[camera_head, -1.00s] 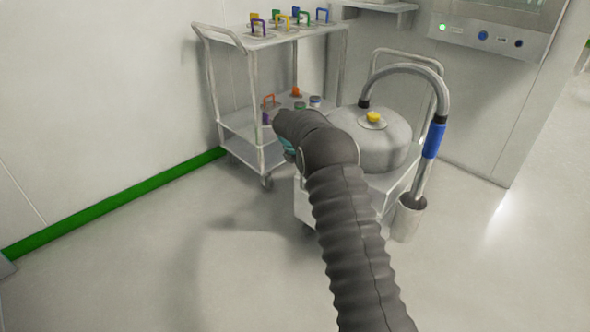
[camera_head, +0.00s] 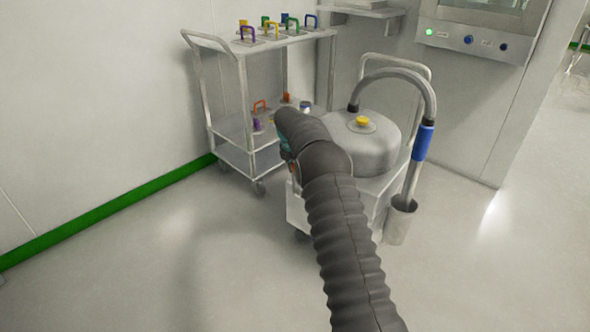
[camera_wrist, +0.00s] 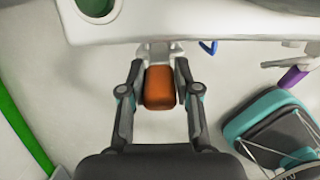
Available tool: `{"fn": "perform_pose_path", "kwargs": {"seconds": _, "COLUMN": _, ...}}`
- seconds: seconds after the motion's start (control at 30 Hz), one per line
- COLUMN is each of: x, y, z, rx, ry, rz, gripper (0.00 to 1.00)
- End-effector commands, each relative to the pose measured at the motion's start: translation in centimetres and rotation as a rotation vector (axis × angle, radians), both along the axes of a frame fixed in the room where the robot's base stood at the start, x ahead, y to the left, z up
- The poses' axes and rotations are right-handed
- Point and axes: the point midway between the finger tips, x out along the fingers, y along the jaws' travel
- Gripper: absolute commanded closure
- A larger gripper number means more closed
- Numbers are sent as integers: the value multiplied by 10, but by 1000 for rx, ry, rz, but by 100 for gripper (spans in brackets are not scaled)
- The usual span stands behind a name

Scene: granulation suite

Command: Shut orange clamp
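The orange clamp (camera_wrist: 160,86) shows in the wrist view as an orange grip on a metal bracket, below the edge of a pale surface. In the head view my gripper (camera_head: 288,152) is at the left side of the wheeled unit with the round metal vessel (camera_head: 368,150). My own arm hides most of the gripper there, and a small bit of orange shows beside it.
A metal trolley (camera_head: 240,160) stands behind, carrying several coloured handles, including an orange one (camera_head: 260,106) on its middle shelf. A hose with a blue grip (camera_head: 423,142) arches over the vessel's right side into a metal cup (camera_head: 398,226). The floor at left is clear.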

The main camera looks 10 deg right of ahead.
Motion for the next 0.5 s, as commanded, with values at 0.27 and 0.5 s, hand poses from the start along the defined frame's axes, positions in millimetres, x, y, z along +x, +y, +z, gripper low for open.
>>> {"fn": "perform_pose_path", "kwargs": {"seconds": 0.27, "x": -1, "y": 1, "z": -1, "rx": -1, "ry": 2, "rz": 1, "gripper": 44}}
{"fn": "perform_pose_path", "kwargs": {"seconds": 0.5, "x": -1, "y": 3, "z": 7, "rx": -1, "ry": 0, "rz": 2, "gripper": 44}}
